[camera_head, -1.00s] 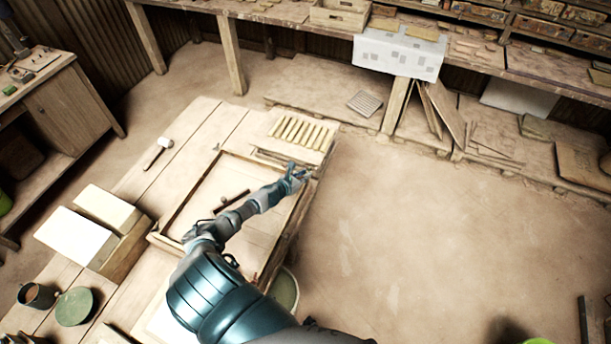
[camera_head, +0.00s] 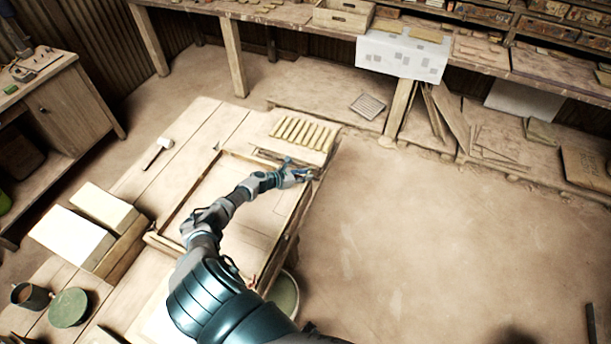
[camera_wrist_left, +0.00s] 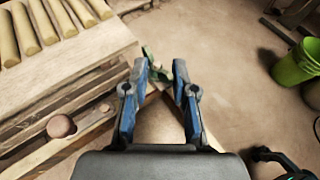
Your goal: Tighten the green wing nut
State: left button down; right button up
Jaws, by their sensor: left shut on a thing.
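The green wing nut (camera_wrist_left: 151,60) shows partly in the left wrist view, at the tips of my left gripper (camera_wrist_left: 160,70). The blue fingers stand a little apart and are shut on it; the left finger hides part of it. In the head view my left gripper (camera_head: 304,173) is at the far right corner of the wooden press frame (camera_head: 176,207), and the nut is too small to make out there.
Several pale clay rolls (camera_head: 303,133) lie just beyond the frame. A mallet (camera_head: 158,153) lies to the left. Pale blocks (camera_head: 72,236), a green lidded pot (camera_head: 70,307) and a cup (camera_head: 31,296) stand nearer. Open floor lies right of the table. A lime bucket (camera_wrist_left: 296,62) stands there.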

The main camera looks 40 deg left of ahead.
pick_arm(q)
jog(key=shift+a+r, duration=0.1)
jog(key=shift+a, duration=0.25)
jog(key=c, duration=1.1)
grip_release()
jog(key=shift+a, duration=0.1)
jog(key=shift+s+a, duration=0.1)
jog(key=v, duration=1.1)
jog(key=shift+s, duration=0.35)
